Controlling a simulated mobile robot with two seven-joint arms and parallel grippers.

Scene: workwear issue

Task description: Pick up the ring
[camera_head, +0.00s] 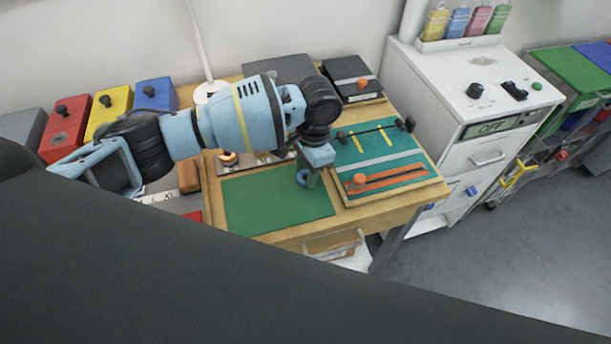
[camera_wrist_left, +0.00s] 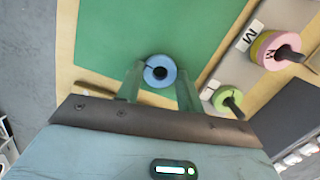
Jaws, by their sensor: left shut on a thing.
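In the head view, the ring (camera_head: 303,178) shows at the lower end of my left gripper (camera_head: 309,176), over the right part of the green mat (camera_head: 265,203). I cannot tell whether it touches the mat or hangs just above it. My right gripper is not in view.
A teal board (camera_head: 407,158) with orange strips and a black bar lies to the right on the wooden table. Red (camera_head: 66,129), yellow and blue boxes stand at the left. A white cabinet (camera_head: 458,82) marked OFF stands right. Knobbed discs (camera_wrist_left: 229,101) show in the wrist view.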

